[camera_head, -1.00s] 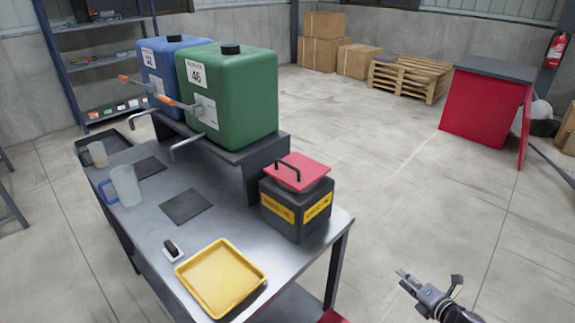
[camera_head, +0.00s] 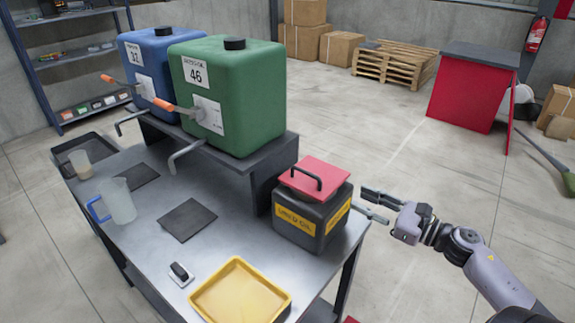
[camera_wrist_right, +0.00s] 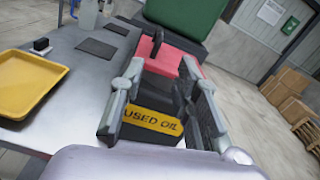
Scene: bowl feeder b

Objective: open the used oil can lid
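The used oil can (camera_head: 311,216) is a dark square box with yellow labels, standing near the right end of the metal table. Its red lid (camera_head: 315,174) with a black handle (camera_head: 304,179) lies on top, and looks closed. My right gripper (camera_head: 370,204) is open and empty, just right of the can, with its fingers pointing toward it. In the right wrist view the can (camera_wrist_right: 152,122) and its red lid (camera_wrist_right: 160,55) show between and beyond the two spread fingers (camera_wrist_right: 160,105). I cannot tell if the fingers touch the can. My left gripper is not in view.
A yellow tray (camera_head: 240,292) lies in front of the can. Green (camera_head: 227,95) and blue (camera_head: 150,60) containers stand on a raised shelf behind it. A jug (camera_head: 119,203) and dark mats are to the left.

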